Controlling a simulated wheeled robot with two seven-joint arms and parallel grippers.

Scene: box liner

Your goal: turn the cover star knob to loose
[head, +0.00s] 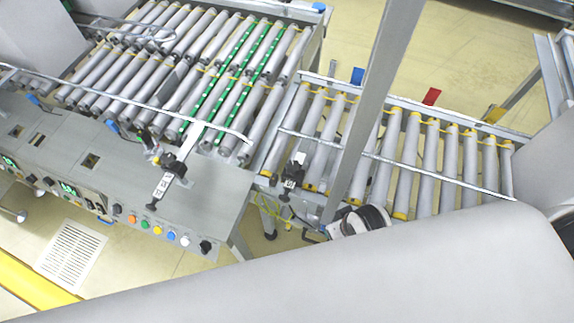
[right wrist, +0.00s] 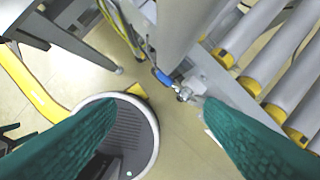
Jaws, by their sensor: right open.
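My right gripper (right wrist: 160,100) is open in the right wrist view, with its green textured fingers spread wide and nothing held between them. A small grey metal fitting (right wrist: 184,94) shows near the right fingertip, beside a blue piece (right wrist: 162,77) on the conveyor frame. It is too small to tell whether it is the star knob. In the head view, a black knob (head: 205,246) sits at the right corner of the control panel; I cannot tell whether it is the cover star knob. My left gripper is not in view.
A roller conveyor (head: 420,160) runs to the right of a wider roller bed (head: 180,60). A grey post (head: 375,100) stands in front of the conveyor. My large pale arm link covers the lower right.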

